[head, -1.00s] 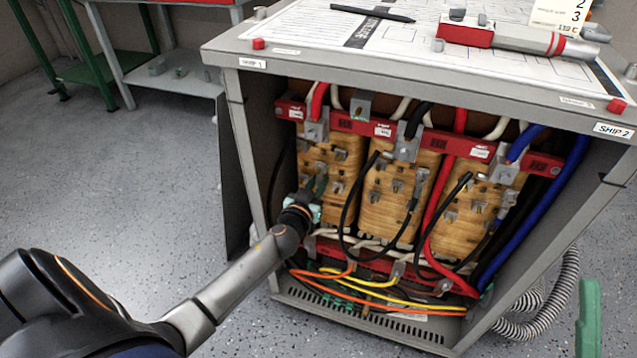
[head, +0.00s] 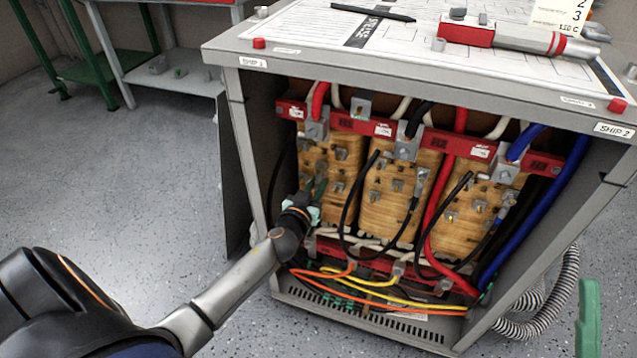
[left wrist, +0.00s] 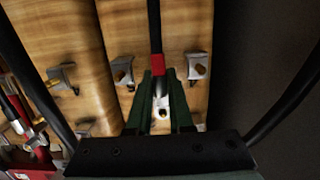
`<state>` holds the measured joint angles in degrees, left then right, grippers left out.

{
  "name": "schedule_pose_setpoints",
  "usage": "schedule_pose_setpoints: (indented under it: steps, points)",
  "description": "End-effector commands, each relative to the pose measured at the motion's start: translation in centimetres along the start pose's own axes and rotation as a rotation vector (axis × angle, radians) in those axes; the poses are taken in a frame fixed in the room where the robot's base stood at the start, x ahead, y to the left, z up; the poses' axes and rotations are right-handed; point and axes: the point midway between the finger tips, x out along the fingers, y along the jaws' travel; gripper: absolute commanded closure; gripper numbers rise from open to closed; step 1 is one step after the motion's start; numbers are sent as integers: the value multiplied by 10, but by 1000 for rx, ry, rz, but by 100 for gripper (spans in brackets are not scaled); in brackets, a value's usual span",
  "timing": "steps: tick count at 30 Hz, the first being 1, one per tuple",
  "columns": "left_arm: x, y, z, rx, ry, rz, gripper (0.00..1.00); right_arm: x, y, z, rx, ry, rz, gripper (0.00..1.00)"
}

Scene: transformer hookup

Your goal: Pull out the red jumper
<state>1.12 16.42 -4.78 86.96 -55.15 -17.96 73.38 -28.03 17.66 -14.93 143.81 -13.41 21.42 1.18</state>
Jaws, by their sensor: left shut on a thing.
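The jumper is a black cable end with a red band (left wrist: 158,66) and a silver lug, in front of the left wooden-wrapped coil (head: 338,150) in the open cabinet. My left gripper (head: 318,188) is in front of this coil in the head view. In the left wrist view its green fingers (left wrist: 160,108) are shut on the jumper's lug end, just below the red band. A bolt shows just below the lug. In the head view the gripper hides the jumper. My right gripper is in neither view.
Metal terminal tabs (left wrist: 196,66) stick out of the coil beside the fingers. Loose black cables (head: 349,205) hang before the middle coil. Orange and yellow wires (head: 335,283) lie at the bottom. The cabinet's left post (head: 246,150) stands close to my arm. Floor at left is clear.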

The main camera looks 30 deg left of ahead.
Motion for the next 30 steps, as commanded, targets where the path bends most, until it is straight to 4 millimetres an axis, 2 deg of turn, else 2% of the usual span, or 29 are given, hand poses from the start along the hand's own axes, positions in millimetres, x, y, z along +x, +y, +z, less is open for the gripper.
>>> schedule_pose_setpoints:
  steps: [30]
  points:
    - [-22, 0, 3, -1, 1, 0, 100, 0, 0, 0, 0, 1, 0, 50]
